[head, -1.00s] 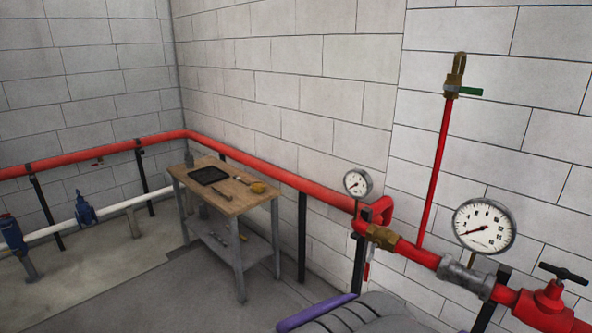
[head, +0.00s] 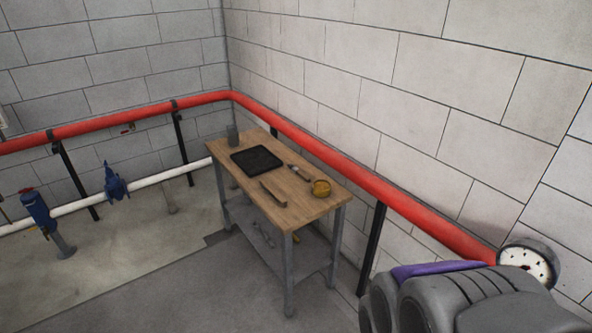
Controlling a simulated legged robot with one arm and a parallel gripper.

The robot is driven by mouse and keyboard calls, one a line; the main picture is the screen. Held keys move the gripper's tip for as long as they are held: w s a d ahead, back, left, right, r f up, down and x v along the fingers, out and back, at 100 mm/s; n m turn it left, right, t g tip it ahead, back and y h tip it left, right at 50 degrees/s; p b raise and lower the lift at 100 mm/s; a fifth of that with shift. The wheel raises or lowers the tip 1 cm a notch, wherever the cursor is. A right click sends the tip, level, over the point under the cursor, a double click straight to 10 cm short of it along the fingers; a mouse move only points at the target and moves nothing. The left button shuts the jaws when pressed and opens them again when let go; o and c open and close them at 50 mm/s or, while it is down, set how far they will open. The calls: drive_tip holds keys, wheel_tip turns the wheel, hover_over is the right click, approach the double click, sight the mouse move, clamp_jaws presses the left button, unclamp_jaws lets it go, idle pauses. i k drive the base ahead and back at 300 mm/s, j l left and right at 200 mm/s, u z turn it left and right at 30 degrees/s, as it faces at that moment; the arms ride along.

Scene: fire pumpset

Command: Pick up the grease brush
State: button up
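A wooden-topped workbench (head: 246,146) stands in the corner ahead. A small slim brush-like tool (head: 299,172) lies on it near the wall side, beside a round yellow object (head: 320,187); it looks like the grease brush, though it is small in view. Another dark slim tool (head: 273,194) lies nearer the front edge. My gripper is not in view.
A black tray (head: 257,160) and a grey cup (head: 232,137) are on the bench. Loose items lie on its lower shelf (head: 262,237). A red pipe (head: 385,199) runs along the wall behind. Blue valves (head: 116,184) stand left. The floor (head: 215,290) in front is clear.

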sight(295, 169)
drive_tip(key=u, duration=4.4)
drive_tip(key=l+z, duration=0.1)
drive_tip(key=z, duration=4.25)
drive_tip(key=i+l+u, duration=0.1)
drive_tip(key=i+l, duration=0.25)
drive_tip(key=i, duration=0.15)
